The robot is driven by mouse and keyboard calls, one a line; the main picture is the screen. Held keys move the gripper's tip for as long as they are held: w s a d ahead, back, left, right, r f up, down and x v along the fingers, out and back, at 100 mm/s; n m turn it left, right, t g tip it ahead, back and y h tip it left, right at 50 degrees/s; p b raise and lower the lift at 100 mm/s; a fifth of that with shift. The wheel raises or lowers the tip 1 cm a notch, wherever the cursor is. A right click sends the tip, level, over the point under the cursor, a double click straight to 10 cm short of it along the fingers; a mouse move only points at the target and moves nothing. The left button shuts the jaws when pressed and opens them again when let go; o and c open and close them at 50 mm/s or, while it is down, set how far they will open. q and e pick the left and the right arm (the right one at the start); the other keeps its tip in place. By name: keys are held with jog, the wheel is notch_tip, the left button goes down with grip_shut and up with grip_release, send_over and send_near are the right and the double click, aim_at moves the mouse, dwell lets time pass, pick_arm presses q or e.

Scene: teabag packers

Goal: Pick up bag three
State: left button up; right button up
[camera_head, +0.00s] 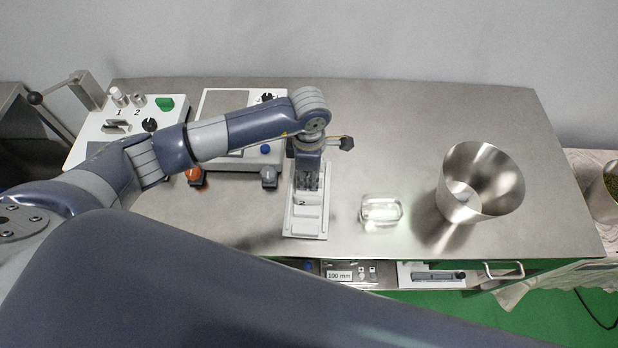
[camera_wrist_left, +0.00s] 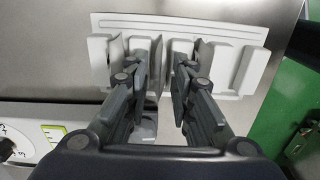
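A white rack (camera_head: 306,233) stands on the steel table, left of the glass dish. It also shows in the left wrist view (camera_wrist_left: 190,22), with a row of upright pale pieces (camera_wrist_left: 250,68) and slots. I cannot tell which of these are bags, or which one is bag three. My left gripper (camera_head: 308,186) points down over the rack. In the left wrist view its two fingers (camera_wrist_left: 162,88) are apart, one on each side of the middle of the row, with no bag clearly held between them. My right gripper is not in view.
A clear glass dish (camera_head: 381,210) and a steel bowl (camera_head: 466,200) stand to the right of the rack. Two scale-like machines (camera_head: 127,128) with knobs stand at the left. A drawer with a handle (camera_head: 504,272) is at the table's front. The table's back right is clear.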

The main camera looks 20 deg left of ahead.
pick_arm(q)
jog(key=shift+f, duration=0.5)
jog(key=shift+c, duration=0.2)
jog(key=c, duration=0.3)
jog(key=shift+c, duration=0.2)
